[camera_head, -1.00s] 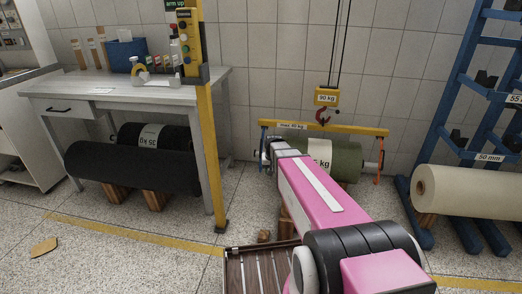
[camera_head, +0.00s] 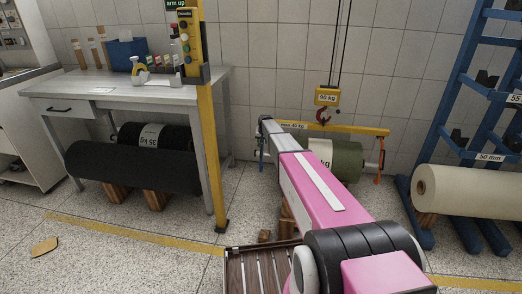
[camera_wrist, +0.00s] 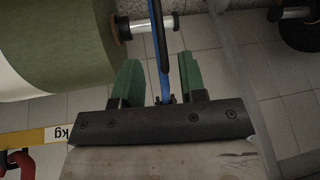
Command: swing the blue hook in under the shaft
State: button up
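The blue hook (camera_head: 262,152) hangs from the left end of the yellow beam (camera_head: 345,129). In the wrist view the blue hook (camera_wrist: 159,45) runs between the two green fingers of my gripper (camera_wrist: 158,80). The fingers stand apart, with a gap visible on each side of the hook. The shaft end (camera_wrist: 151,25) with its dark disc sticks out of the green roll (camera_wrist: 70,45), and the hook passes close to it; I cannot tell whether they touch. In the head view my arm hides the roll's left part. The orange hook (camera_head: 379,165) hangs at the right end.
A yellow hoist block (camera_head: 327,96) with a red hook is above the beam. A blue rack (camera_head: 445,120) with a cream roll (camera_head: 465,190) stands right. A yellow post (camera_head: 207,130) and grey table (camera_head: 130,85) with black rolls are left.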

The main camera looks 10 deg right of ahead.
jog(key=x, duration=0.9)
jog(key=shift+f, duration=0.15)
grip_shut()
